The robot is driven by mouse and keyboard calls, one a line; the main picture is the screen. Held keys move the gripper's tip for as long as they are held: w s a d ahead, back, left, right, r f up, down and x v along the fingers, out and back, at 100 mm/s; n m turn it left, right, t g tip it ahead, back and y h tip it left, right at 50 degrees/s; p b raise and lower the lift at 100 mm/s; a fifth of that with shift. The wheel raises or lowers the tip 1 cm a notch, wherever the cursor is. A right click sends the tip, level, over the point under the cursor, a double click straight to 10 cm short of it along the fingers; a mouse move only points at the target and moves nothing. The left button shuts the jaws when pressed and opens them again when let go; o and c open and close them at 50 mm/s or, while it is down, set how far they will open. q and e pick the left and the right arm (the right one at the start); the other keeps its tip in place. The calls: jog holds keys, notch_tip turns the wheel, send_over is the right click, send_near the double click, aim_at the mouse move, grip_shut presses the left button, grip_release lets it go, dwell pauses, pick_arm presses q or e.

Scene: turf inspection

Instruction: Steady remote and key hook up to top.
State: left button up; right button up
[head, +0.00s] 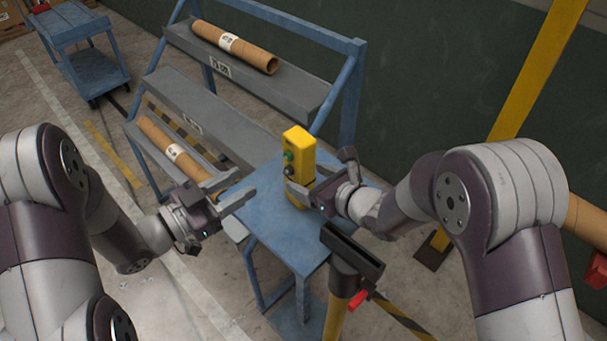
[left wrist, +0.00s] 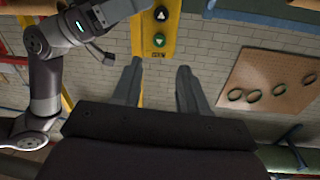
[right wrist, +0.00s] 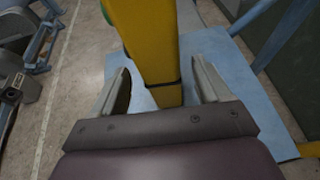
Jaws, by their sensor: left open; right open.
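The yellow remote (head: 299,150), a tall box with a green button and a dark one on its face, stands upright over the blue table top. My right gripper (head: 306,188) is open with its fingers either side of the remote's lower part. In the right wrist view the remote (right wrist: 148,45) passes between the spread fingers, with gaps visible. My left gripper (head: 236,190) is open and empty, left of the remote. In the left wrist view the remote's button face (left wrist: 160,28) is ahead, beyond the fingertips. I cannot pick out a key hook for certain.
The blue table (head: 290,238) is otherwise bare. A blue rack (head: 235,80) with cardboard tubes stands behind. A post with a dark head (head: 352,250) stands close in front of the table. A blue cart (head: 85,50) is at far left. A board with rings (left wrist: 270,82) hangs on the wall.

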jog(key=shift+x, duration=2.25)
jog(key=shift+c, duration=0.3)
jog(key=c, duration=1)
pick_arm(q)
jog(key=shift+c, duration=0.9)
pick_arm(e)
jog(key=shift+c, duration=1)
pick_arm(q)
grip_shut()
